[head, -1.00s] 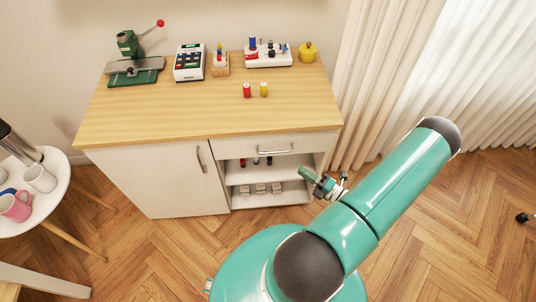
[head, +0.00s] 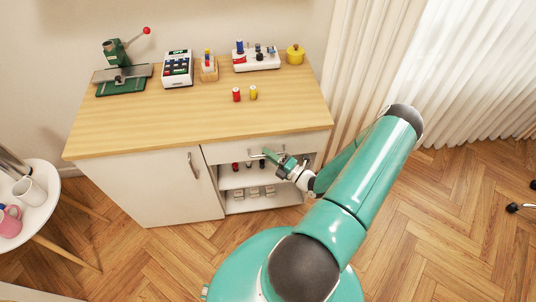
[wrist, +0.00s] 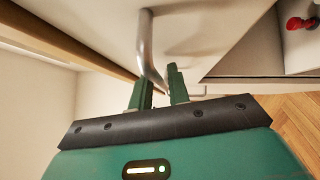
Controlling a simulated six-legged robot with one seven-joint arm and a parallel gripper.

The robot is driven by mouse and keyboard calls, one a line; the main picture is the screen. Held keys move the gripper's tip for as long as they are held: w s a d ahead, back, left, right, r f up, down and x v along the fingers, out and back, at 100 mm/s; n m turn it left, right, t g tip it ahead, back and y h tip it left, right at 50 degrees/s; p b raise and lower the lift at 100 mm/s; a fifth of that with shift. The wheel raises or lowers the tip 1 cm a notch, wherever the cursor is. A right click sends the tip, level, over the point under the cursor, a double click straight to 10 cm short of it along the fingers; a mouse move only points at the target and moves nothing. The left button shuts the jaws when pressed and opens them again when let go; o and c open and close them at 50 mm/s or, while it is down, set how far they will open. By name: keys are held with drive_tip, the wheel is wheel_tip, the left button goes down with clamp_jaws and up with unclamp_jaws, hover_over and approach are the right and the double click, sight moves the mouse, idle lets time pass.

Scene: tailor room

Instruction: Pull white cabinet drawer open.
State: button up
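The white cabinet (head: 150,185) stands under a wooden top. Its drawer (head: 222,153) is at the upper right of the front and looks shut, flush with the cabinet. A metal bar handle (head: 256,156) is on the drawer front; it shows large in the wrist view (wrist: 144,42). My gripper (head: 277,158) is at the right end of this handle. In the wrist view my gripper (wrist: 161,84) has its two green fingers apart, and the handle's near part shows in the gap between them. I cannot tell if the fingers touch the handle.
Below the drawer is an open shelf (head: 245,181) with spools and small items. A cabinet door with a vertical handle (head: 192,165) is to the left. The wooden top (head: 200,115) holds a green press, boxes and spools. A white round table (head: 38,215) is at left. Floor in front is clear.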

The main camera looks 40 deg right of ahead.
drive_tip(key=shift+w+a, duration=0.1)
drive_tip(key=shift+w, duration=0.15)
drive_tip(key=shift+c, duration=0.2)
clamp_jaws()
drive_tip(key=shift+s, duration=0.1)
